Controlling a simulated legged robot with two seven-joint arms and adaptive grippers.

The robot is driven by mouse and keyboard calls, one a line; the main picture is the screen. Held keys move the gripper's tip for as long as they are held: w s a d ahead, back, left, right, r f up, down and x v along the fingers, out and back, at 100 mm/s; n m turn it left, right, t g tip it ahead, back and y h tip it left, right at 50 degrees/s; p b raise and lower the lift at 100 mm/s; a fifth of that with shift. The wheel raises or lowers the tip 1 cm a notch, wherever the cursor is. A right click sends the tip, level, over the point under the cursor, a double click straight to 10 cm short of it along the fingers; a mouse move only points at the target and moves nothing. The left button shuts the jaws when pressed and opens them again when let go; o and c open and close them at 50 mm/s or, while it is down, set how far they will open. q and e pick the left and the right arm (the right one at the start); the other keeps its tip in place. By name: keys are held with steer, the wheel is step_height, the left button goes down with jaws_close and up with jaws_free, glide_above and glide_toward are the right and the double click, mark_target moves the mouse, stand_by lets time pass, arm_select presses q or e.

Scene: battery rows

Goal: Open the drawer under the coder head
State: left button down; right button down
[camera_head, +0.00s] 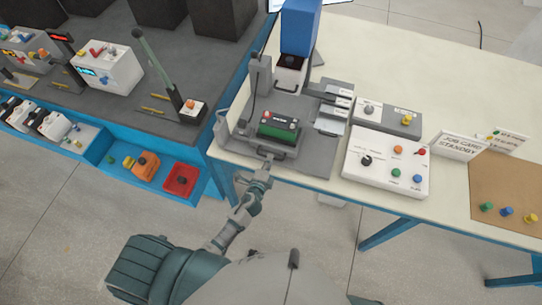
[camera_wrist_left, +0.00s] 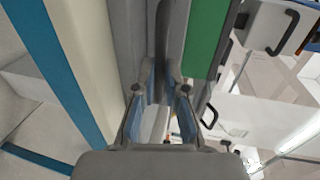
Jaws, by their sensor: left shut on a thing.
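The coder head (camera_head: 300,28) is a blue block on a grey station at the back edge of the pale table. In front of it, a grey drawer (camera_head: 243,143) carries a green and black battery (camera_head: 279,127) with red terminals on top. My left gripper (camera_head: 267,163) reaches up from below to the drawer's front edge and is shut on the drawer handle (camera_head: 277,153). In the left wrist view my fingers (camera_wrist_left: 160,80) close on a grey bar, with the battery's green side (camera_wrist_left: 206,40) to the right. How far the drawer stands out is hard to tell. My right gripper is not in view.
A white button panel (camera_head: 385,180) stands right of the station, with a "JOB CARD STANDBY" sign (camera_head: 459,145) beyond it. At left is a dark bench (camera_head: 135,112) with devices, a blue trough and a red bin (camera_head: 181,181). Open floor lies below the table's front edge.

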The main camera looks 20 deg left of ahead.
arm_select(q)
steer(key=shift+s+f, duration=0.15)
steer(key=shift+s, duration=1.1)
steer(key=c, duration=1.5)
jaws_free()
steer(key=shift+w, duration=0.2)
steer(key=v, duration=1.2)
steer(key=s+a+f+n+g, duration=0.1)
steer(key=s+f+n+g, duration=0.3)
steer(key=f, duration=0.9)
steer(key=s+a+f+n+g, duration=0.1)
steer(key=s+f+n+g, duration=0.3)
steer(key=f, duration=1)
steer(key=s+a+f+n+g, duration=0.2)
steer(key=s+f, duration=0.3)
steer(key=s, duration=0.4)
steer(key=s+a+f+n+g, duration=0.2)
steer(key=s+f+n, duration=0.1)
steer(key=s+f, duration=0.3)
steer(key=s+a+f+n+g, duration=0.2)
steer(key=s+f, duration=0.4)
steer(key=s, duration=0.5)
steer(key=shift+s+n+g+y, duration=0.3)
steer(key=shift+n, duration=0.2)
